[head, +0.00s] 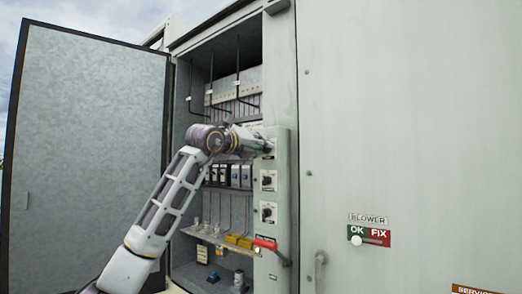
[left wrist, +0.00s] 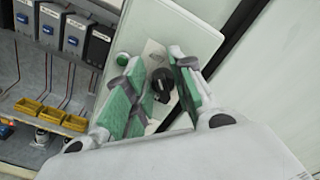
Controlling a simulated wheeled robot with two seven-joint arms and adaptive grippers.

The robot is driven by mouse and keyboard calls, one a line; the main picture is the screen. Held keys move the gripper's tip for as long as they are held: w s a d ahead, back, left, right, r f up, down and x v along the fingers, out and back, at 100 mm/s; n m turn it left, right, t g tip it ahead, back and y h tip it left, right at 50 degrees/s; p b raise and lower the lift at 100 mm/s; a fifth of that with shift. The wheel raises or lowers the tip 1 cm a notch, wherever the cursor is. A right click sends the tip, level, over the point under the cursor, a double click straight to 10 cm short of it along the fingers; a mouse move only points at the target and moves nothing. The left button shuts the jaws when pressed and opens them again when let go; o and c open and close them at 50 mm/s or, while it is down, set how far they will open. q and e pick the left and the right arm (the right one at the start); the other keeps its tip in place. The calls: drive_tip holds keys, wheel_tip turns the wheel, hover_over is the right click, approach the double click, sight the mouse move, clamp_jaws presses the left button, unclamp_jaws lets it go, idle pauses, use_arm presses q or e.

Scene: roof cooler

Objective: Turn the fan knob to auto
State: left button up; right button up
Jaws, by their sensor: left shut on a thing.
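A narrow light panel (head: 283,190) at the right of the open cabinet carries knobs in a column. My left gripper (head: 262,146) is at the top of this column and hides most of the top plate. In the left wrist view its green-padded fingers (left wrist: 160,78) stand on either side of a black knob (left wrist: 162,88), and it is shut on that knob. The knob's plate is partly hidden and its setting is unreadable. A middle knob (head: 267,181) and a lower knob (head: 267,213) are uncovered below. I cannot read which one is labelled fan. My right gripper is not in view.
The cabinet door (head: 90,150) stands open at the left. Breakers (head: 235,176) and yellow bins (head: 238,241) are inside the cabinet. A red handle (head: 265,244) is below the knobs. A green button (left wrist: 122,59) is beside the gripped knob.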

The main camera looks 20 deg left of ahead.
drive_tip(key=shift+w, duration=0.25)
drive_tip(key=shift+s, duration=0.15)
use_arm(q)
drive_tip(key=o, duration=0.7)
drive_tip(key=shift+c, duration=0.2)
drive_tip(key=shift+o, duration=0.6)
drive_tip(key=shift+a, duration=0.1)
drive_tip(key=v, duration=1.2)
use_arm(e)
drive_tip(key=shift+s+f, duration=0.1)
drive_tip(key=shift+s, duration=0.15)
